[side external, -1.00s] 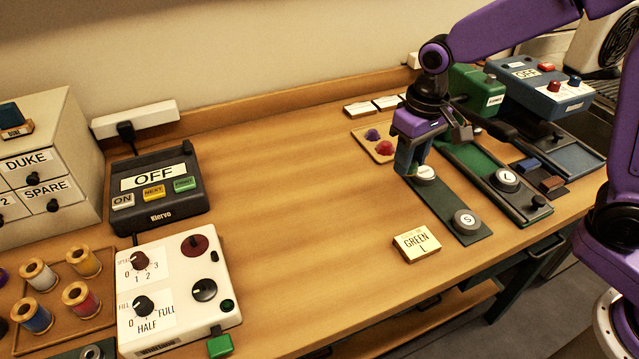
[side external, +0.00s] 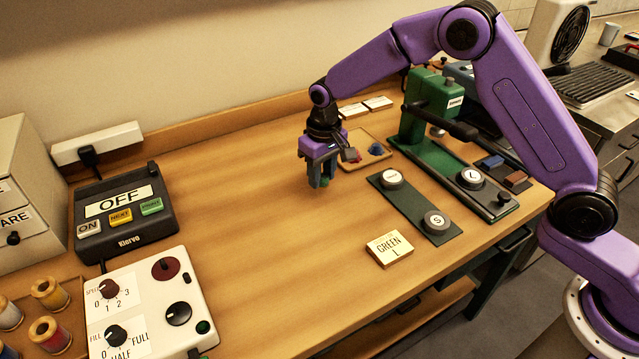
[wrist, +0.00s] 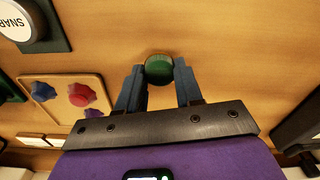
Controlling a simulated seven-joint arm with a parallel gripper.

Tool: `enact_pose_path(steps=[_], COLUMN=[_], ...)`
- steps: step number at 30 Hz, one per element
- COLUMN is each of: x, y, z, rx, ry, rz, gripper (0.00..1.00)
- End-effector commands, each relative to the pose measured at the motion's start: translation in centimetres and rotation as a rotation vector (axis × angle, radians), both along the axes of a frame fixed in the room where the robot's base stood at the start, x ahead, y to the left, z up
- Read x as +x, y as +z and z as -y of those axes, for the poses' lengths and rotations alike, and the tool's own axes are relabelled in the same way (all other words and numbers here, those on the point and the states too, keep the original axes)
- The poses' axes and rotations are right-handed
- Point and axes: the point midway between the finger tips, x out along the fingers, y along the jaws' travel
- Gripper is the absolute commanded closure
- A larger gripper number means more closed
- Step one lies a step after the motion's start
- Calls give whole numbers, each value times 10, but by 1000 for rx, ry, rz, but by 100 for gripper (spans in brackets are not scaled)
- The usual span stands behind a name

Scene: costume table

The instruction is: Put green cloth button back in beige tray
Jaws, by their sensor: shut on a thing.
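My gripper (side external: 321,180) is shut on the green cloth button (side external: 323,183), which shows between the two fingertips in the wrist view (wrist: 159,69). The gripper points down over the bare wood, just left of the beige tray (side external: 364,136) in the side view. The button is outside the tray; its exact height over the table is hard to tell. The tray also shows at the left in the wrist view (wrist: 62,80). The arm partly hides the tray in the side view.
A dark strip with round dies (side external: 407,203) and a green press (side external: 432,110) stand right of the tray. White label cards (side external: 377,103) lie behind it. A "GREEN L" block (side external: 389,248) is in front. The table's middle left is clear.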

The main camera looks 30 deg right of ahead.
Motion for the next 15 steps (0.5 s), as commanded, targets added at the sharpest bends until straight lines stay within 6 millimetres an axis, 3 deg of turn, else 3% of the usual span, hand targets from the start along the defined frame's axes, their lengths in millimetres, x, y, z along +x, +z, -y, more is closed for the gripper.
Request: enact_pose_path(steps=[5, 11, 15], x=[6, 5, 6], y=[-8, -35, -38], z=[-2, -2, -2], rx=[0, -1, 0], ry=[0, 0, 0], rz=[-1, -2, 1], gripper=[98, 98, 98])
